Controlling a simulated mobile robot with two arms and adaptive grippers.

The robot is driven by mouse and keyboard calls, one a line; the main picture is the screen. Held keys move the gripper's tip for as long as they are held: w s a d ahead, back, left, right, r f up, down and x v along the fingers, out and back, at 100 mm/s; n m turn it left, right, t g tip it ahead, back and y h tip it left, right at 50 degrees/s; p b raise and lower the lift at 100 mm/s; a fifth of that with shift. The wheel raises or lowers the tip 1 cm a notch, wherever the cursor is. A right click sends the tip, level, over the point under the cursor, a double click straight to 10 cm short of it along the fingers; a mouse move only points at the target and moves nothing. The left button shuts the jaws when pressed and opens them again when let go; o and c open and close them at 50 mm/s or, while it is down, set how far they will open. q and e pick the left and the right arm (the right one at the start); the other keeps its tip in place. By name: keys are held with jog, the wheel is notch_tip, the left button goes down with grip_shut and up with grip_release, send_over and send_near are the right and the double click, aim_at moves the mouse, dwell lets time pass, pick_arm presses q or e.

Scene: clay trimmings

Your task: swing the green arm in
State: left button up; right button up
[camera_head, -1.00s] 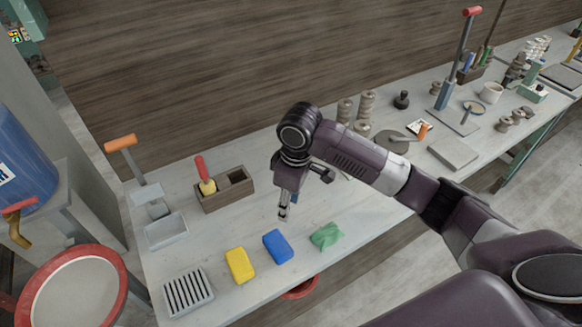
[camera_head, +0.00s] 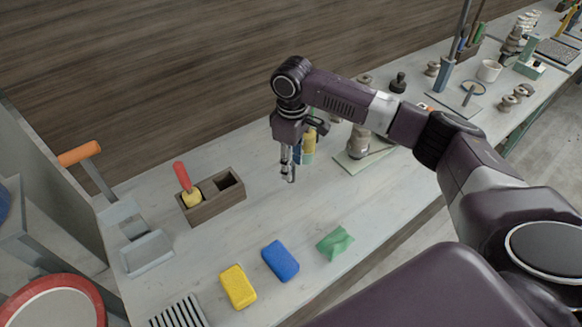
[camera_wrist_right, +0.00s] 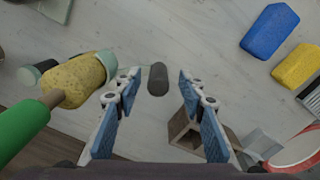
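I cannot make out a hinged green arm in either view. A green handle (camera_wrist_right: 22,130) with a wooden shaft and a yellow sponge-like head (camera_wrist_right: 78,82) shows at the left of the right wrist view. The yellow head appears partly behind my right gripper in the head view (camera_head: 309,142). My right gripper (camera_head: 288,178) points down above the bench, its fingers apart and empty in the wrist view (camera_wrist_right: 155,92). A small dark cylinder (camera_wrist_right: 158,79) shows between the fingers; I cannot tell its height. My left gripper is not in view.
A wooden block (camera_head: 212,206) with a red-handled tool (camera_head: 183,178) stands left of my gripper. Pots and tools stand to the right. The bench between is clear.

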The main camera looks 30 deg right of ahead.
jog(key=shift+w+f, duration=0.25)
jog(key=shift+f, duration=1.25)
jog(key=c, duration=0.7)
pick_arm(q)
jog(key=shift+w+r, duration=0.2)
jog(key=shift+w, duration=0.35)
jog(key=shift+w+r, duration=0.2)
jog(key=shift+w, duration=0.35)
pick_arm(e)
grip_shut()
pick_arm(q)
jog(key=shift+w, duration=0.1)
